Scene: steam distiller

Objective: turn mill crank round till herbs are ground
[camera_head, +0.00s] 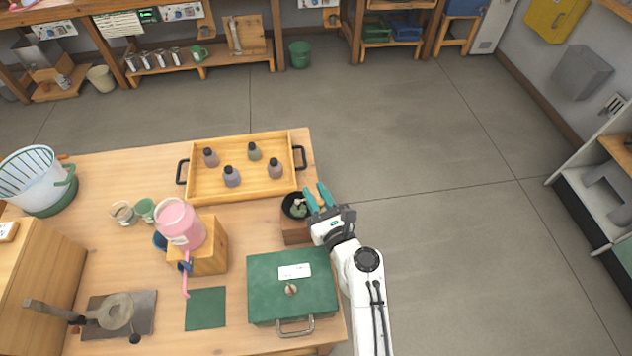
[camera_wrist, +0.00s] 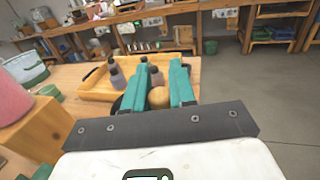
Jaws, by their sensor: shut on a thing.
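The mill (camera_head: 296,231) is a small wooden block with a black bowl (camera_head: 288,203) on top, at the table's right edge in the head view. Greenish contents show in the bowl, but how finely ground they are cannot be told. My gripper (camera_head: 319,196) has teal fingers and is beside the bowl on its right. In the wrist view, a round wooden knob (camera_wrist: 158,97), apparently the mill's crank knob, sits between the two fingers, which are shut on it. The crank arm is hidden.
A wooden tray (camera_head: 240,195) with several dark-capped bottles lies behind the mill. A green case (camera_head: 262,289) is in front of it. A pink vessel (camera_head: 178,222) on a wooden stand is to the left. Open floor lies right of the table.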

